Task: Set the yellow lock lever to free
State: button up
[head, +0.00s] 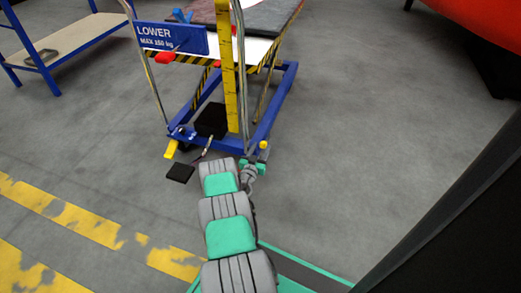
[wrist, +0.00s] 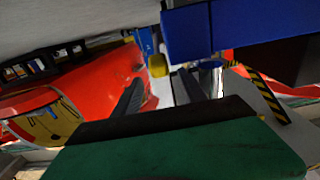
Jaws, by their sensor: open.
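A blue lift table (head: 285,95) stands ahead in the head view. A small yellow lever (head: 263,145) shows at its near right corner, close to my gripper (head: 254,166). Another yellow lever (head: 171,149) sticks out at the near left corner. In the wrist view a yellow lever end (wrist: 157,65) shows just beyond and between the two dark fingers of my gripper (wrist: 160,78). The fingers are apart, with nothing held between them. I cannot tell whether either finger touches the lever. Its lower part and lock position are unclear.
A black pedal (head: 180,172) lies on the floor left of my arm. A blue "LOWER" sign (head: 171,38) and a yellow ruled post (head: 229,70) rise above the table frame. A blue bench (head: 70,40) stands at the far left.

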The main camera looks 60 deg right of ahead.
jog(key=shift+w+d, duration=0.15)
jog(key=shift+d, duration=0.8)
jog(key=shift+c, duration=0.2)
grip_shut()
dwell(0.4)
